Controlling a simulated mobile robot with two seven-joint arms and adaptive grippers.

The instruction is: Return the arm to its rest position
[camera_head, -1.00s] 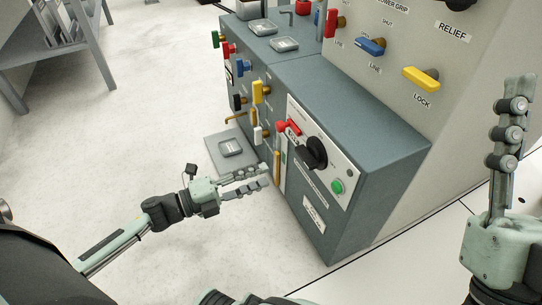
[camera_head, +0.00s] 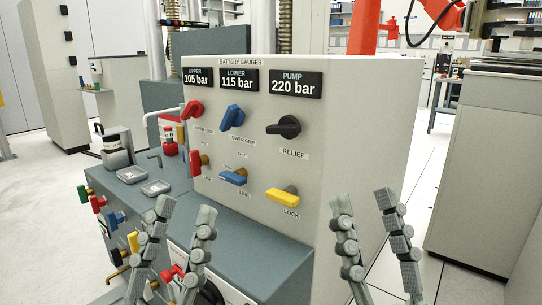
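My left gripper (camera_head: 185,212) stands upright at the bottom, left of the middle. Its two fingers are spread with nothing between them, and they overlap the front of the blue-grey cabinet (camera_head: 255,252) in the picture. My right gripper (camera_head: 363,204) stands upright at the bottom, right of the middle. Its fingers are also apart and empty, in front of the right end of the panel. The wrists and arm links of both arms are below the picture edge.
The battery gauges panel (camera_head: 245,135) reads upper 105, lower 115 and pump 220 bar. It carries red, blue, black and yellow (camera_head: 283,197) handles. Small grey trays (camera_head: 156,187) lie on the cabinet top. A light grey cabinet (camera_head: 485,170) stands at right, with open floor between.

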